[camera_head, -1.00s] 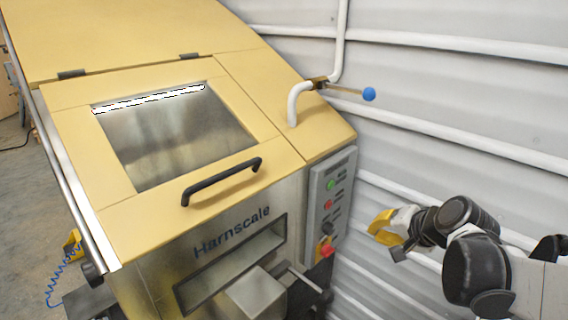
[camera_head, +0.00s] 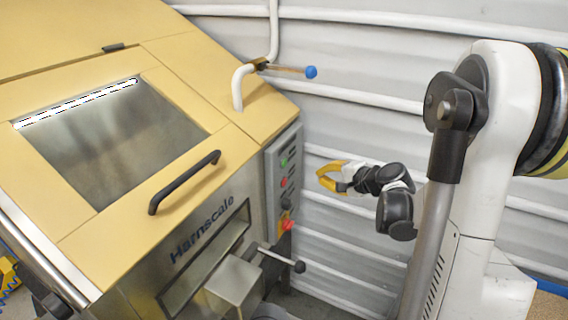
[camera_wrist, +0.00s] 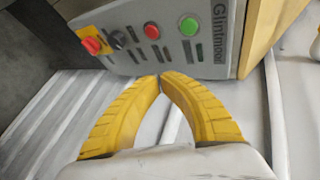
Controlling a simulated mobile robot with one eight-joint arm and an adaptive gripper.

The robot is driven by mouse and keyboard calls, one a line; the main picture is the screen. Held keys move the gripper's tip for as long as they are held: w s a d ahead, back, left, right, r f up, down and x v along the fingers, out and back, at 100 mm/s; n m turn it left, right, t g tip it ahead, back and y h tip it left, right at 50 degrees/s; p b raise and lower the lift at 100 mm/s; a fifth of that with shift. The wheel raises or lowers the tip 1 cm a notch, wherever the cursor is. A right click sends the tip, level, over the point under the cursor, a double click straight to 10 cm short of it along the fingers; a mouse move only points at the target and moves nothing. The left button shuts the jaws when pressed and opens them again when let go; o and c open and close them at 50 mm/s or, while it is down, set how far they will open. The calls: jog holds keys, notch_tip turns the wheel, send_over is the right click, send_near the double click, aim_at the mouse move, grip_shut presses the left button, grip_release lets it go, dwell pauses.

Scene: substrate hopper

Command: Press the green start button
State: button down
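The green start button (camera_head: 284,162) is at the top of the grey control panel (camera_head: 270,178) on the hopper's right side. In the wrist view the green button (camera_wrist: 189,26) is round and lies beyond my fingertips, a little to the right. A red button (camera_wrist: 151,30) sits beside it. My gripper (camera_head: 322,176) has yellow fingers and is to the right of the panel, apart from it. In the wrist view the fingertips of my gripper (camera_wrist: 160,78) meet or nearly meet, with nothing seen between them.
A red knob on a yellow base (camera_wrist: 91,42) and a black rotary knob (camera_wrist: 117,40) are on the same panel. A lever with a black ball (camera_head: 299,267) sticks out below. A blue-tipped valve handle (camera_head: 310,72) stands above. The ribbed wall (camera_head: 340,120) is behind my gripper.

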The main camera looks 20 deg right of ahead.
aim_at(285, 163)
jog(key=shift+w+a, duration=0.9)
jog(key=shift+w, duration=0.25)
jog(key=shift+w+a, duration=0.95)
jog(key=shift+w, duration=0.25)
jog(key=shift+w+a, duration=0.9)
jog(key=shift+w, duration=0.25)
jog(key=shift+w+a, duration=0.1)
jog(key=shift+w, duration=0.05)
jog(key=shift+w+a, duration=0.2)
